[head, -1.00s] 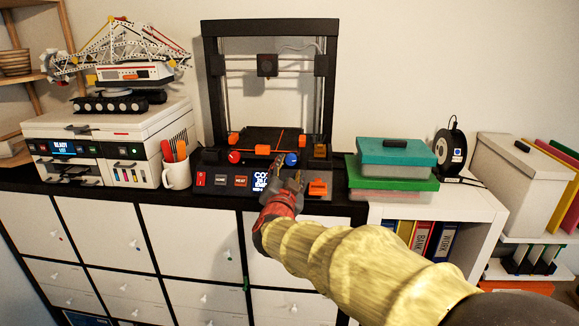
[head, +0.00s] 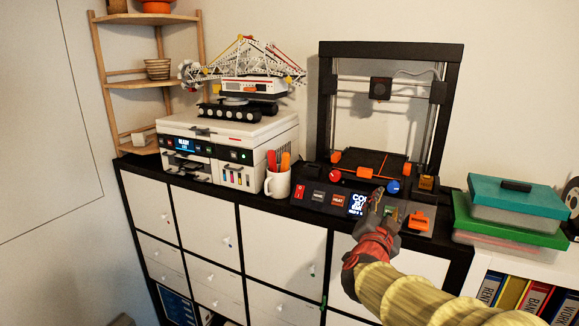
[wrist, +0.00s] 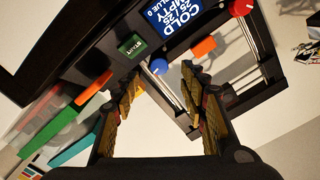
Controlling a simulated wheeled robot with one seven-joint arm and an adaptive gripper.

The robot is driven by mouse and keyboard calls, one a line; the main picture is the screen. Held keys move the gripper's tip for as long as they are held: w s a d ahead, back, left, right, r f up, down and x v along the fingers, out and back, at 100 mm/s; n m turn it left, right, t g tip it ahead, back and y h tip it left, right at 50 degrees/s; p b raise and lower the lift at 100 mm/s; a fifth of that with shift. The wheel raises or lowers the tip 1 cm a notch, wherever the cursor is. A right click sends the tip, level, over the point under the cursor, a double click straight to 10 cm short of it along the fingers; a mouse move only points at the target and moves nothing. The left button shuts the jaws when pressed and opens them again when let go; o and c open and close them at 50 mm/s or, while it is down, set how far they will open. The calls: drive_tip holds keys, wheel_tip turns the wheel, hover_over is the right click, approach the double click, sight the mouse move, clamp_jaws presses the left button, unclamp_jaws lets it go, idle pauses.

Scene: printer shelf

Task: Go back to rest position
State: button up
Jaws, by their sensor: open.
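My gripper (head: 383,207) is in front of the 3D printer's control panel, at the right end of its screen, with the arm reaching in from the lower right. In the wrist view the fingers (wrist: 160,105) are apart with nothing between them. The black 3D printer (head: 326,100) stands on the cabinet top behind the gripper. Its panel has a blue screen (head: 357,204), red and blue knobs and several buttons. The screen also shows in the wrist view (wrist: 190,22). The gripper hides part of the panel; whether it touches the panel I cannot tell.
A white mug (head: 278,184) with orange-handled tools stands left of the panel. A white printer (head: 225,150) with a model excavator on top is further left. Green and teal boxes (head: 510,230) sit at the right. Free room lies in front of the cabinet doors (head: 210,226).

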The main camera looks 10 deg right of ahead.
drive_tip(key=w+a+f+n+y, duration=0.1)
drive_tip(key=a+f+n+y, duration=0.3)
drive_tip(key=a+f+y, duration=0.3)
drive_tip(key=s+a+f+n+g+y+b, duration=0.3)
drive_tip(key=s+a+f+n+g+y, duration=0.15)
drive_tip(key=s+a+f, duration=0.5)
drive_tip(key=s+d+f+n+g+h+b, duration=0.2)
drive_tip(key=s+f+n+g+b, duration=0.3)
drive_tip(key=s+f+b, duration=1.2)
drive_tip(key=s+f, duration=0.2)
drive_tip(key=s, duration=0.4)
drive_tip(key=shift+f+b, duration=0.25)
drive_tip(key=shift+b, duration=0.1)
